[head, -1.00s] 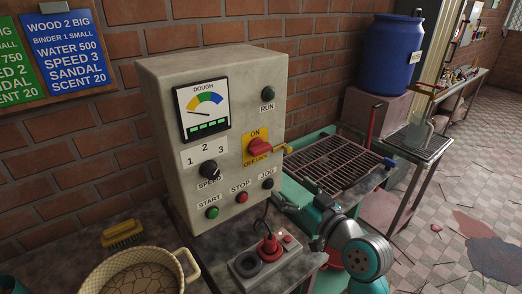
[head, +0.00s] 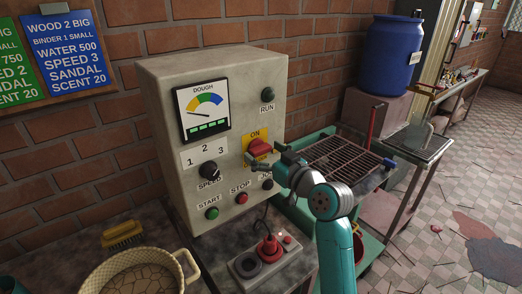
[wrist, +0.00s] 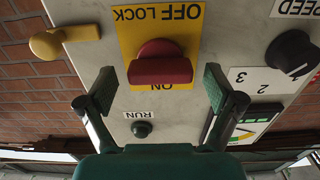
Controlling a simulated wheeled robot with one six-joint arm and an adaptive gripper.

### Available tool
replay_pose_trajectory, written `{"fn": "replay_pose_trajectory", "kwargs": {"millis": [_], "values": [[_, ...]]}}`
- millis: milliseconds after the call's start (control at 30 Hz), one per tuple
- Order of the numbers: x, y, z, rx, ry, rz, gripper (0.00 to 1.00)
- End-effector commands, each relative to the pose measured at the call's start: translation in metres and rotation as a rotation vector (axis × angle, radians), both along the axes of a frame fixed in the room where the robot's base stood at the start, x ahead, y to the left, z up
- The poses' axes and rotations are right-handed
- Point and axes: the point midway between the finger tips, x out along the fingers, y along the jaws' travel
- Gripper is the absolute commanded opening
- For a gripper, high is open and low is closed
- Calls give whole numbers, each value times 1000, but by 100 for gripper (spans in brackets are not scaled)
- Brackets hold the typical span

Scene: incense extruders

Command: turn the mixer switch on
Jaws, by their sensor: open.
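The mixer switch is a red knob (head: 259,147) on a yellow plate (head: 249,143) marked ON and OFF LOCK, on the front of a grey control box (head: 160,110). In the wrist view, which is upside down, the red knob (wrist: 160,63) sits between the two open fingers of my gripper (wrist: 160,85), with a gap on each side. In the head view my gripper (head: 265,160) is just in front of the switch and partly hides its plate. The knob's handle lies level across the plate in the wrist view. Whether the fingers touch anything is not visible.
A speed dial (head: 209,172), green start button (head: 212,212), red stop button (head: 241,197) and dark run button (head: 267,95) share the panel.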

Motion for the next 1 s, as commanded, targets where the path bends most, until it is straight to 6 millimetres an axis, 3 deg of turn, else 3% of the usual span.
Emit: {"fn": "replay_pose_trajectory", "kwargs": {"millis": [467,700,1000], "values": [[12,8,0,-1,-1,-1,92],[11,8,0,-1,-1,-1,34],[11,8,0,17,12,-1,32]]}}
